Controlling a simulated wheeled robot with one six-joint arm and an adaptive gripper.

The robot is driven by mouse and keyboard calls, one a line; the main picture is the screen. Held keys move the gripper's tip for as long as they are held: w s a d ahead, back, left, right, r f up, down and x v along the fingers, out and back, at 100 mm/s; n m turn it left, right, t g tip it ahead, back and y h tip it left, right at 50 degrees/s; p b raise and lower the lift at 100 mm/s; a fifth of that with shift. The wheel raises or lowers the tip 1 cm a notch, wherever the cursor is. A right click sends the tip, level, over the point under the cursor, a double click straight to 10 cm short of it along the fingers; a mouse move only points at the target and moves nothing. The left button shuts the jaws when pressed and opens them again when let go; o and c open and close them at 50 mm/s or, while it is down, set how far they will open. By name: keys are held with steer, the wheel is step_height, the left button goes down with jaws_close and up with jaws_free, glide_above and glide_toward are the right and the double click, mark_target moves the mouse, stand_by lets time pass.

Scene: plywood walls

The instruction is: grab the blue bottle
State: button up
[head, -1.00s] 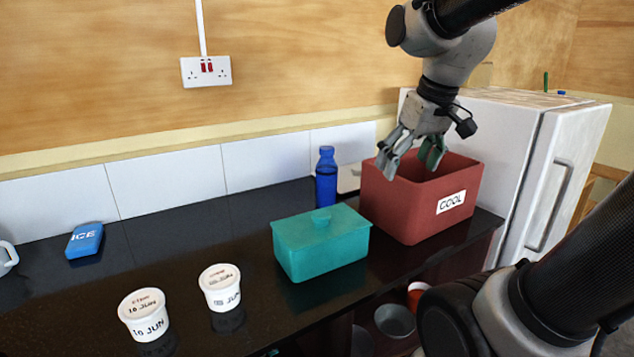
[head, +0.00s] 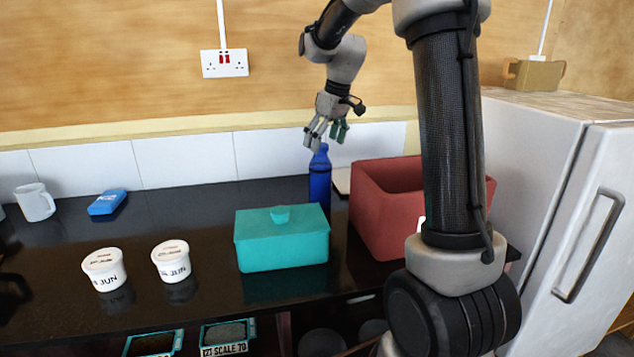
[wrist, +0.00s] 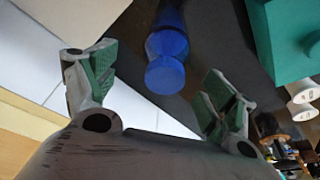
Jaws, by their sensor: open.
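The blue bottle (head: 320,183) stands upright on the dark counter, behind the teal lidded box and left of the red box. My gripper (head: 327,140) is open and empty, directly above the bottle's cap in the head view, with its fingers pointing down. In the wrist view the bottle (wrist: 167,50) shows from above, its cap in front of and between the two open fingertips of my gripper (wrist: 160,82). I cannot tell the exact gap between the fingers and the cap.
The teal box (head: 282,243) stands close in front of the bottle. The red box (head: 378,215) is to its right, partly hidden by my arm. Two white tubs (head: 104,270) (head: 172,262), a blue ice pack (head: 107,202) and a white mug (head: 35,203) are further left. A white fridge (head: 560,190) stands right.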

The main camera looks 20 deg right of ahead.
mark_target(318, 163)
steer(key=x, duration=0.7)
steer(key=shift+a+f, duration=0.3)
steer(key=shift+a, duration=0.05)
steer(key=c, duration=1.7)
